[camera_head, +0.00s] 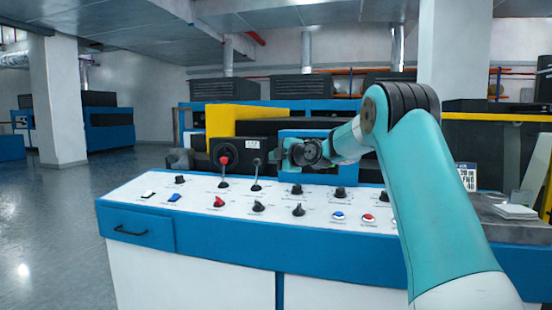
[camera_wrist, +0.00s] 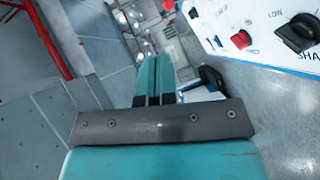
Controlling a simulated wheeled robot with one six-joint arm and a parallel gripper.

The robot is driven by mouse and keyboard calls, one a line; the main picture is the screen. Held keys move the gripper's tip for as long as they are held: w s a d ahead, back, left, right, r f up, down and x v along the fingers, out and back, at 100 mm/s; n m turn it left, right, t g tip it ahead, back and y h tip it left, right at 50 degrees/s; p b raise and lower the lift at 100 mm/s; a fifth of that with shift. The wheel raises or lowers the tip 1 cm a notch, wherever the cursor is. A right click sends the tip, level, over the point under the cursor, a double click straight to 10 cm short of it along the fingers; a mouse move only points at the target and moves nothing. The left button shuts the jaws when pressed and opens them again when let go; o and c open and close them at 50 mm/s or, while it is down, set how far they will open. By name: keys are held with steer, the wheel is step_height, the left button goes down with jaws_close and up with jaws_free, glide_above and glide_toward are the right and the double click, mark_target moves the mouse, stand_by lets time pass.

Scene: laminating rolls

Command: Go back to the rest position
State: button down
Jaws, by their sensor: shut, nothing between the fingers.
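My gripper (camera_wrist: 153,78) shows in the wrist view as two teal fingers side by side, shut with nothing between them. In the head view my teal arm rises from the lower right, bends at a dark elbow and reaches left. The wrist end hangs above the back edge of the white control panel (camera_head: 150,208); the fingertips are hard to make out there. Part of the panel also shows at the upper right of the wrist view, with a black knob (camera_wrist: 297,35) and a red switch (camera_wrist: 240,39). The gripper appears apart from the controls.
The panel carries two levers, one with a red knob (camera_head: 224,160), plus several dials and buttons. A blue drawer (camera_head: 140,228) is closed at the left front. A yellow machine frame (camera_head: 222,121) stands behind. White sheets (camera_head: 515,211) lie at the right. The floor at left is open.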

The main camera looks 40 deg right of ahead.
steer(key=s+a+f+m+g+y, duration=0.1)
steer(key=s+a+g+y, duration=0.15)
steer(key=a, duration=0.65)
steer(key=s+a+f+m+g+y, duration=0.15)
steer(key=s+a, duration=0.25)
steer(key=a, duration=0.5)
steer(key=s+a+f+m+g, duration=0.35)
steer(key=s+a+g, duration=0.25)
steer(key=s+a, duration=0.8)
steer(key=s+a+f+m+g, duration=0.1)
steer(key=s+a+f+g, duration=0.1)
steer(key=s, duration=0.6)
steer(key=s+a+f+m+g, duration=0.1)
steer(key=s+f+g, duration=0.1)
steer(key=s, duration=0.5)
steer(key=s+a+f+g, duration=0.2)
steer(key=s+f, duration=0.1)
steer(key=s, duration=0.5)
step_height(320, 180, up, 12)
steer(key=s+m+p, duration=0.1)
steer(key=p, duration=1.1)
steer(key=shift+s+d+r+h, duration=0.15)
steer(key=shift+d+h, duration=0.05)
steer(key=shift+h, duration=0.1)
